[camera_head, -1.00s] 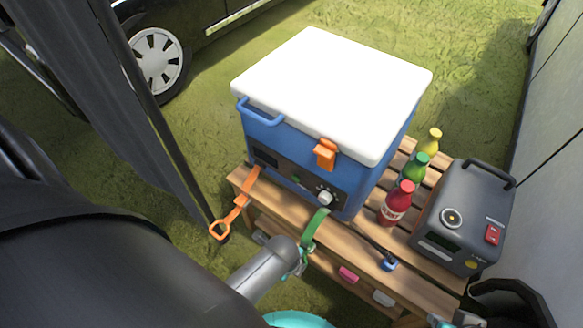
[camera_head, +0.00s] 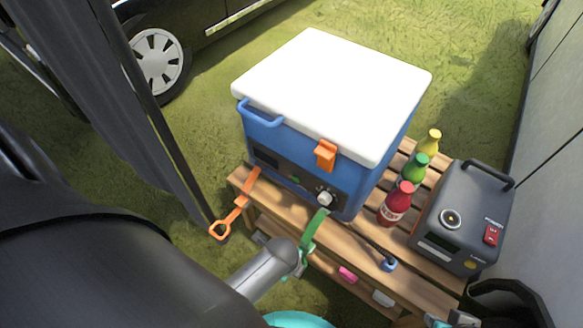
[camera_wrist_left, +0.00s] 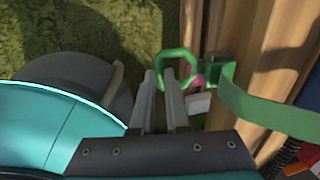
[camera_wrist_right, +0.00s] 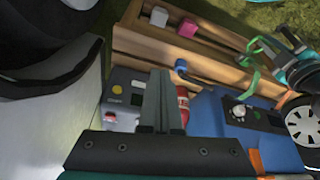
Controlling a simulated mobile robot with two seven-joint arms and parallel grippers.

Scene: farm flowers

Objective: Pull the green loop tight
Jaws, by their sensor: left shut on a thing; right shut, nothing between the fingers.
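The green loop (camera_wrist_left: 159,62) is a ring at the end of a green strap (camera_head: 314,228), which comes from the front of the blue cooler (camera_head: 270,137) and hangs over the wooden bench's front edge. A small green buckle (camera_wrist_left: 219,68) sits between loop and strap. My left gripper (camera_wrist_left: 161,78) is shut on the loop, just outside the bench edge; in the head view its fingers are mostly hidden behind my arm. My right gripper (camera_wrist_right: 163,78) is shut and empty, away from the loop; in the head view it shows partly at the bottom right (camera_head: 455,320).
An orange strap with a ring (camera_head: 222,229) hangs on the left, and a dark cord with a blue end (camera_head: 388,264) lies right of the loop. A red bottle (camera_head: 397,204), other bottles and a grey power box (camera_head: 462,217) crowd the bench (camera_head: 345,243). Grass lies in front.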

